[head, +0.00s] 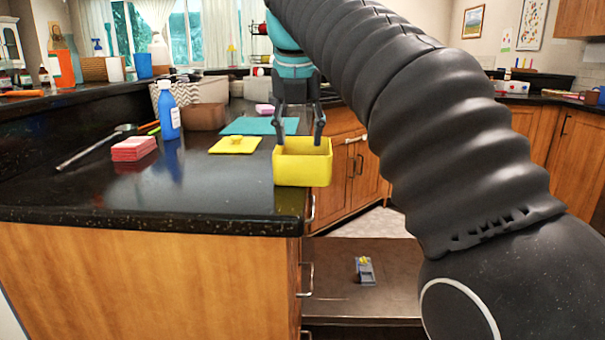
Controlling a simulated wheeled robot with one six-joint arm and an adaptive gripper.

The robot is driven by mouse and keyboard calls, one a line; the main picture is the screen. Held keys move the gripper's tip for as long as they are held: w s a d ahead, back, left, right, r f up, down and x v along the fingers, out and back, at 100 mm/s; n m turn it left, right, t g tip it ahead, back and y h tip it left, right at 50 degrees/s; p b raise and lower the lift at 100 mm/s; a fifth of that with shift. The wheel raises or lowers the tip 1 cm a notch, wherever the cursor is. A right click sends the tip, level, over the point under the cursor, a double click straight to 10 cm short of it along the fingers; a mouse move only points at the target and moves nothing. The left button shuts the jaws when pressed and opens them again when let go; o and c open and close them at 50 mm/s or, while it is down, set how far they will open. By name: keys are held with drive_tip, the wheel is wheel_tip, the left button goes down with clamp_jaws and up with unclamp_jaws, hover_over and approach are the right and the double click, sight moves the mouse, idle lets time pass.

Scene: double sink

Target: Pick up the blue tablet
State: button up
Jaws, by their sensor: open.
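I cannot make out a blue tablet for certain. A yellow open-topped box (302,173) stands at the counter's right front edge. Its inside is mostly hidden, so I cannot tell what lies in it. My gripper (299,144) points down with its two fingers apart, at the box's opening. One finger shows near each side of the opening, and nothing is seen held between them. A small grey-blue piece (366,273) with a yellow bit on it lies on a brown flat panel (335,262) low down, right of the counter.
On the dark counter (100,200) are a blue bottle (168,112), pink sponges (133,148), a yellow cloth-like piece (234,145) and a teal mat (258,126). A brown box (204,117) stands behind. The counter's front left is clear. My arm covers much of the right.

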sight(302, 164)
drive_tip(key=shift+d+x, duration=0.1)
drive_tip(key=shift+x, duration=1.9)
drive_tip(key=shift+d+x, duration=0.15)
drive_tip(key=shift+x, duration=1.85)
drive_tip(key=shift+w, duration=0.1)
drive_tip(key=c, duration=0.6)
